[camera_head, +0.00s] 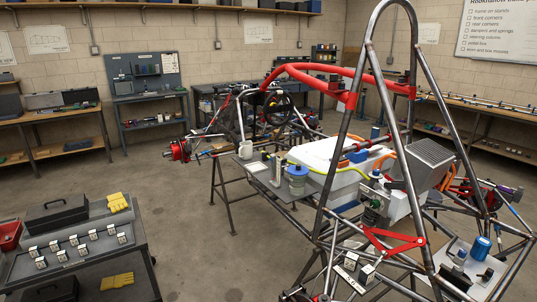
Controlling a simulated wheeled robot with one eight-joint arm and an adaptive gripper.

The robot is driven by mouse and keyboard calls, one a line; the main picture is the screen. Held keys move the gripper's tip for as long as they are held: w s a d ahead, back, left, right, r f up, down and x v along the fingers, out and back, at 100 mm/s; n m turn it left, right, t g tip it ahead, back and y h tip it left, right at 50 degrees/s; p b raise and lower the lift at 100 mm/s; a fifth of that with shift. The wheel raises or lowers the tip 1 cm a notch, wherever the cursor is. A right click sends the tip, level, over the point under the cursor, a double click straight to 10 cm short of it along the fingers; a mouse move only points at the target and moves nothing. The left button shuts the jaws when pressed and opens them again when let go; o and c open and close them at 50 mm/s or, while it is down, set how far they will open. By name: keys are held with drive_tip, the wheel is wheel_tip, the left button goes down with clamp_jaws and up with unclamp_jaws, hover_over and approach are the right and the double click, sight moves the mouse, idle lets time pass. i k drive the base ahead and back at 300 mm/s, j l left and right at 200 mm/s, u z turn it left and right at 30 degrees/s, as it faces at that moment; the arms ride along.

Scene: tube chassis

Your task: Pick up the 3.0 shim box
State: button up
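Several small white boxes with dark markings stand in two rows on the top of a dark cart at the lower left; one is the front-row box at the right end (122,239), another is the back-row box at the left end (33,252). They look like the shim boxes, but their numbers are too small to read, so I cannot tell which is 3.0. Two similar white pieces, a left one (351,261) and a right one (366,273), are low on the tube chassis (372,85). My gripper is not in view.
The cart (140,262) also holds a black case (57,215) and yellow gloves (117,202). A red bin (9,235) is at its left. The chassis, on stands, fills the right side. Workbenches line the walls. Open concrete floor (185,235) lies between cart and chassis.

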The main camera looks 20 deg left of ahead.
sight(75, 241)
drive_tip(key=j+u, duration=0.3)
drive_tip(key=j, duration=3.8)
drive_tip(key=k+j, duration=0.1)
drive_tip(key=j, duration=0.9)
drive_tip(key=k+j+u, duration=0.1)
drive_tip(key=j, duration=0.9)
